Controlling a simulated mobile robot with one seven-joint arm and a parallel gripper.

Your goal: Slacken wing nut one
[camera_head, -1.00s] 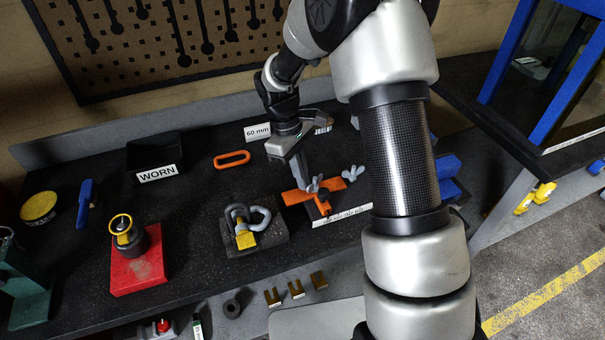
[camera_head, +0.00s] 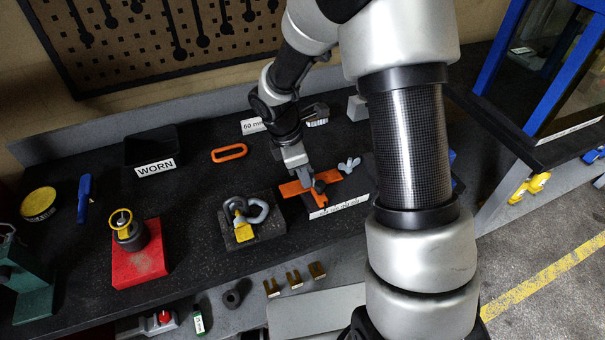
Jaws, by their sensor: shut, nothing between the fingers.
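An orange cross-shaped bar clamp (camera_head: 328,185) lies on the dark bench, right of centre. A grey-blue wing nut (camera_head: 349,165) stands at its right end, clear of my gripper. My gripper (camera_head: 309,184) is shut and points down over the left part of the orange bar. A second wing nut, seen there earlier, is now mostly hidden behind the fingers, and I cannot tell whether they touch it. A dark knob (camera_head: 319,187) shows just beside the fingertips. I cannot read which wing nut is number one.
A grey block with a shackle and yellow piece (camera_head: 246,218) sits to the left. Further left are a red block (camera_head: 143,262) and a WORN bin (camera_head: 152,150). An orange loop (camera_head: 229,153) lies behind. A marked white strip (camera_head: 339,207) fronts the clamp.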

